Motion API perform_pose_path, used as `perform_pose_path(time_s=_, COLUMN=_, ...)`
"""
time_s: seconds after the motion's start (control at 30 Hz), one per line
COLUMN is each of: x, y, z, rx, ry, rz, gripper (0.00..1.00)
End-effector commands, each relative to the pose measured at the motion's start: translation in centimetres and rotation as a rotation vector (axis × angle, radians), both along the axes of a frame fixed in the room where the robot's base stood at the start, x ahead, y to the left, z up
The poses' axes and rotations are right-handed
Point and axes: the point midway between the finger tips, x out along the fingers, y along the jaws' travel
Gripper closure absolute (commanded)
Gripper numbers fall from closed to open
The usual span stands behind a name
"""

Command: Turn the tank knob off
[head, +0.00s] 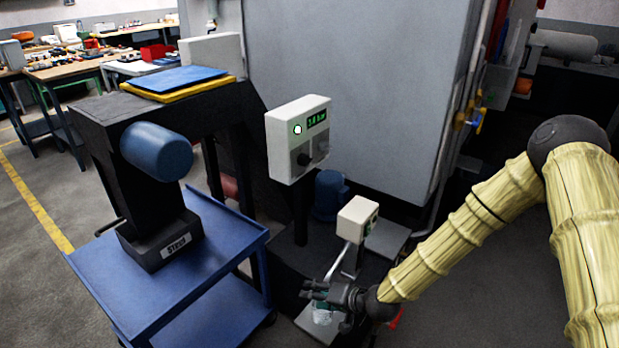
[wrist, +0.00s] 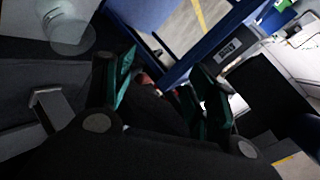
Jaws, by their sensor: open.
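A pale control box (head: 297,139) with a green display and a lit white button stands on a dark post in the head view. Two dark knobs, a left one (head: 304,158) and a right one (head: 322,148), sit on its lower panel. I cannot read which belongs to the tank, or their settings. My gripper (head: 312,291) is low, below and in front of this box and apart from it. In the wrist view its green-padded fingers (wrist: 162,80) are spread, with nothing held between them. No knob is clear in that view.
A smaller pale box (head: 357,219) stands just above my gripper, close to my arm. A blue cart (head: 160,285) carrying a black machine with a blue cylinder (head: 157,151) is to the left. A large grey cabinet (head: 350,80) stands behind. Open floor lies far left.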

Motion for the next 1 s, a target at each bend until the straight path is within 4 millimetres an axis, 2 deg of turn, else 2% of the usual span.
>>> perform_pose_path(time_s=0.03, x=3.7, y=0.1, z=2.0, rx=0.056, ry=-0.061, rz=-0.016, gripper=0.43)
perform_pose_path(time_s=0.1, x=8.2, y=0.0, z=5.9, rx=0.129, ry=-0.140, rz=-0.025, gripper=0.43)
perform_pose_path(time_s=0.2, x=13.7, y=-0.9, z=11.7, rx=0.219, ry=-0.249, rz=-0.037, gripper=0.43)
perform_pose_path(time_s=0.3, x=17.8, y=-2.5, z=17.1, rx=0.281, ry=-0.343, rz=-0.044, gripper=0.43)
perform_pose_path(time_s=0.4, x=20.5, y=-4.2, z=21.3, rx=0.322, ry=-0.413, rz=-0.050, gripper=0.43)
perform_pose_path(time_s=0.5, x=22.0, y=-5.4, z=24.0, rx=0.345, ry=-0.457, rz=-0.054, gripper=0.43)
perform_pose_path(time_s=0.6, x=22.8, y=-6.0, z=25.5, rx=0.356, ry=-0.480, rz=-0.056, gripper=0.43)
perform_pose_path(time_s=0.67, x=23.1, y=-5.9, z=25.8, rx=0.358, ry=-0.484, rz=-0.055, gripper=0.43)
perform_pose_path(time_s=1.0, x=26.1, y=-2.5, z=25.8, rx=0.357, ry=-0.483, rz=-0.053, gripper=0.43)
